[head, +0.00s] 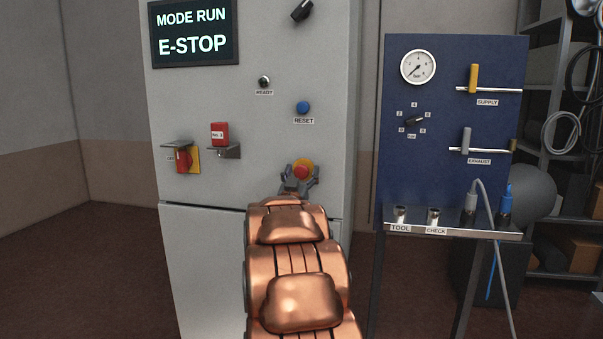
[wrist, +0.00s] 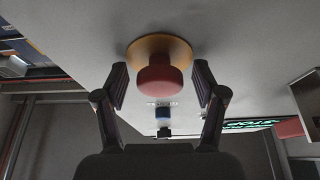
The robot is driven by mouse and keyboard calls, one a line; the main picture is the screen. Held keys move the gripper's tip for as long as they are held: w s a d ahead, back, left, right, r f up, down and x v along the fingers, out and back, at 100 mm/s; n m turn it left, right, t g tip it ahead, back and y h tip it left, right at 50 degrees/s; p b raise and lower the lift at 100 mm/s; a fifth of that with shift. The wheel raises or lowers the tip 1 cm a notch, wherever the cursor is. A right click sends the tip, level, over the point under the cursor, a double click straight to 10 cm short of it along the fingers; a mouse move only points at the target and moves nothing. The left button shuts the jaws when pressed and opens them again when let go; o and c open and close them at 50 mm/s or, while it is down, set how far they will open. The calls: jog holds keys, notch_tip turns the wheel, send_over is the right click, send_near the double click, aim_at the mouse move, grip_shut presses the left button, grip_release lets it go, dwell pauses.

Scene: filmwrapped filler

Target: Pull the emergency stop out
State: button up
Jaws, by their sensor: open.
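The emergency stop (head: 303,170) is a red mushroom button on a yellow round base, on the front of the grey cabinet. In the wrist view its red head (wrist: 160,85) stands between my two fingers, with the yellow base (wrist: 160,50) behind it. My gripper (head: 299,180) is open in front of the button, with a finger on each side. In the wrist view both fingers (wrist: 161,88) show clear gaps to the red head. The cabinet's display (head: 193,38) reads "MODE RUN" and "E-STOP".
The cabinet also bears a blue RESET button (head: 303,107), a READY lamp (head: 264,82), a red tag block (head: 220,133) and a red-yellow rotary switch (head: 185,158). A blue panel (head: 450,150) with gauge, valves and hoses stands at right. Shelves stand behind it.

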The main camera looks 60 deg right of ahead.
jog(key=shift+c, duration=0.2)
grip_shut()
dwell(0.4)
